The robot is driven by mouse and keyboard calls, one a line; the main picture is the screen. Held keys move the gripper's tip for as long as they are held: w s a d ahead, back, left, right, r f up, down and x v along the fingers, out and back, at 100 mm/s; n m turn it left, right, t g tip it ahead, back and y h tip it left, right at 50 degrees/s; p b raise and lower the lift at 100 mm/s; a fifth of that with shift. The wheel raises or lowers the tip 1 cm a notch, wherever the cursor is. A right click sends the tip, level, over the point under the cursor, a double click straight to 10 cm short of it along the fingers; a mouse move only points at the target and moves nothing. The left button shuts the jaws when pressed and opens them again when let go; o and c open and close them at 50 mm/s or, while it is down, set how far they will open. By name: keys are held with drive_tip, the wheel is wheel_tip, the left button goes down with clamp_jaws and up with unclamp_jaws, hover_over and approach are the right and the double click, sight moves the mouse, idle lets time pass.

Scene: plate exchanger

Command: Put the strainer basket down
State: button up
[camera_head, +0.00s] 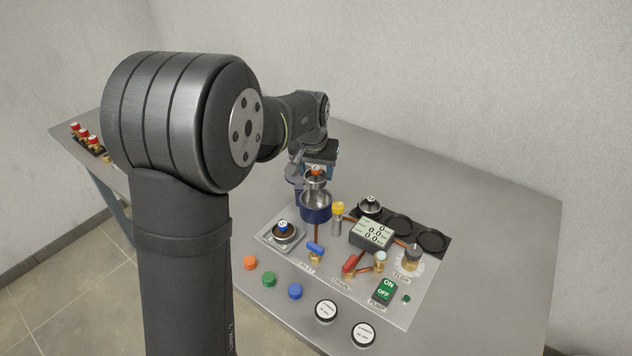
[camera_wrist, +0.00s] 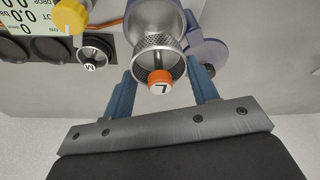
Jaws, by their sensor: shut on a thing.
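The strainer basket (camera_wrist: 160,48) is a metal mesh cup with an orange knob marked L. It also shows in the head view (camera_head: 315,183). My gripper (camera_wrist: 163,82) is shut on it, with one blue finger on each side; in the head view the gripper (camera_head: 316,165) is partly hidden by my arm. The basket is at the mouth of a round housing (camera_head: 316,212) with a silver rim and dark blue body. I cannot tell whether its lower end is inside or just above. A black tray (camera_head: 416,226) with round recesses lies to the right; two recesses look empty.
Another basket (camera_head: 370,206), knob marked M, sits in the tray. A blue-knobbed piece (camera_head: 283,230) is at the panel's left. A yellow-capped fitting (camera_head: 338,212) and a display (camera_head: 372,233) stand close to the housing. The table's right side (camera_head: 490,220) is clear.

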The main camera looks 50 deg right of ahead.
sight(315, 181)
drive_tip(key=shift+f, duration=1.9)
drive_tip(key=shift+f, duration=0.1)
drive_tip(key=shift+f, duration=0.55)
drive_tip(key=o, duration=1)
drive_tip(key=v, duration=1.3)
drive_tip(key=shift+d+r, duration=0.2)
